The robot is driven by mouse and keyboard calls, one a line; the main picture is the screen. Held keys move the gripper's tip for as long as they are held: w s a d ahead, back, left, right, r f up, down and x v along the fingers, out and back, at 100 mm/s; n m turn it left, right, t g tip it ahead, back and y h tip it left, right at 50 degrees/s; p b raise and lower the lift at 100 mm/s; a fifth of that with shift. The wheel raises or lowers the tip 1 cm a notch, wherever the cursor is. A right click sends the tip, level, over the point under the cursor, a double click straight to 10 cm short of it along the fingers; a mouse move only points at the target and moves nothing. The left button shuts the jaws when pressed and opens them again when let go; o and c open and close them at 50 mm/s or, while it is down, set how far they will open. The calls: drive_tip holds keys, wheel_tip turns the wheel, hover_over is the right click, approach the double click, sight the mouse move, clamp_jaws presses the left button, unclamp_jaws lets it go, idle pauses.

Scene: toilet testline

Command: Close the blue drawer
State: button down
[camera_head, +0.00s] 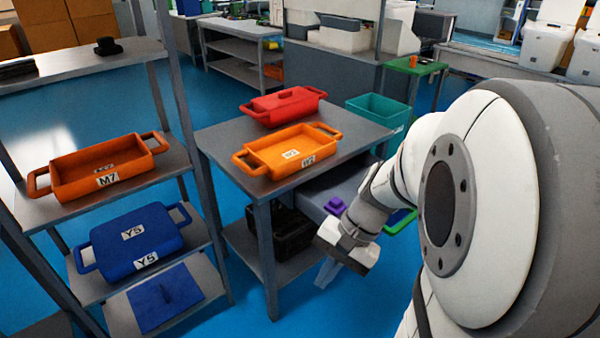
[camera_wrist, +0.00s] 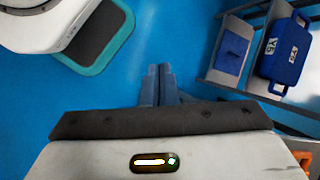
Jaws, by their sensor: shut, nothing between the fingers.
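A grey-blue drawer-like part (camera_head: 316,193) shows under the top of the middle table, with a small purple object (camera_head: 335,205) at it. My arm hides its right side, so I cannot tell how far it stands out. No other drawer is clear. My gripper (camera_head: 328,274) points down in front of the table, below and apart from this part. In the wrist view my gripper's fingers (camera_wrist: 158,72) are together and empty above the blue floor.
The middle table carries a red box (camera_head: 284,105) and an orange tray (camera_head: 291,151). The left rack holds an orange tray (camera_head: 104,169), a blue Y5 box (camera_head: 137,243) and a flat blue piece (camera_head: 166,298). A teal bin (camera_head: 379,114) stands behind the table.

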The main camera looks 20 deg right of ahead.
drive_tip(key=w+d+f+m+t+y+b, duration=0.6)
drive_tip(key=d+f+m+t+b, duration=0.15)
drive_tip(key=d+f+m, duration=0.4)
drive_tip(key=s+d+f+m+t+h+b, duration=0.1)
drive_tip(key=d+f+m+t+h+b, duration=0.1)
drive_tip(key=d+f+m+t, duration=0.45)
drive_tip(key=d+f+m+t+h+b, duration=0.25)
drive_tip(key=d+m, duration=0.25)
drive_tip(key=d, duration=0.4)
drive_tip(key=b+x, duration=0.2)
drive_tip(key=x, duration=1.1)
drive_tip(key=shift+w+r+t+b, duration=0.25)
drive_tip(key=shift+r+t+b, duration=0.15)
drive_tip(key=shift+r, duration=0.25)
